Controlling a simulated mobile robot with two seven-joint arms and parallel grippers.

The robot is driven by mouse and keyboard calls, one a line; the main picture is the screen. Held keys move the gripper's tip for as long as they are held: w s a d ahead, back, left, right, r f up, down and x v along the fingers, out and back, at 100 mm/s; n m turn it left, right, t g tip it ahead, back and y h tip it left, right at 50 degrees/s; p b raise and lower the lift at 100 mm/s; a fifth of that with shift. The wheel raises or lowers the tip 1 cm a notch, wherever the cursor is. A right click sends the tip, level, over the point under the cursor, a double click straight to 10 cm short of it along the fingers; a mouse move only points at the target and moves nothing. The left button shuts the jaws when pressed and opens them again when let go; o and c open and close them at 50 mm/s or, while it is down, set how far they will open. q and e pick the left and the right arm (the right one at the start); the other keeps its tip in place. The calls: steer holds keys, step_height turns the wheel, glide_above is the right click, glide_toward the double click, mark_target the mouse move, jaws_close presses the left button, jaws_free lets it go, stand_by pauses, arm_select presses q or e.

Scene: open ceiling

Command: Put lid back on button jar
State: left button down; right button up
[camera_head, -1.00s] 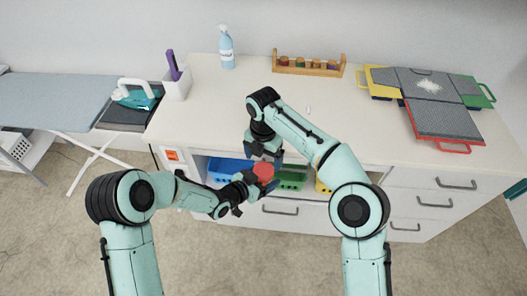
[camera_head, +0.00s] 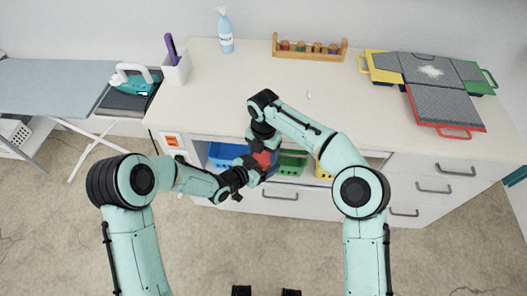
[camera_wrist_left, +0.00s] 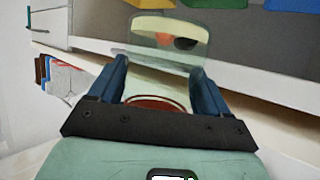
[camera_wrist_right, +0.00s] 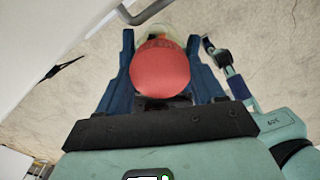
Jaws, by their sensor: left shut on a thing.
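The clear button jar (camera_wrist_left: 168,24) is between my left gripper's fingers (camera_wrist_left: 160,72), which are shut on it. A few buttons show through its glass. The red lid (camera_wrist_right: 160,72) is at the jar's mouth end; its red rim also shows in the left wrist view (camera_wrist_left: 152,101). I cannot tell whether it is seated or has a gap. My right gripper (camera_wrist_right: 160,45) comes from above, with one finger on each side of the lid; whether it grips the lid is unclear. In the head view the lid (camera_head: 263,158) is partly hidden between both grippers.
Both grippers are in front of the counter (camera_head: 230,95), near its front edge. An open shelf with a blue bin (camera_head: 226,154) and a green bin (camera_head: 291,164) lies just behind. A spray bottle (camera_head: 225,32) and thread rack (camera_head: 309,50) stand at the back.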

steer(key=m, duration=0.5)
steer(key=shift+m, duration=0.4)
steer(key=m, duration=0.4)
steer(key=o, duration=1.2)
steer(key=shift+c, duration=0.2)
steer(key=shift+r, duration=2.3)
steer(key=shift+c, duration=0.2)
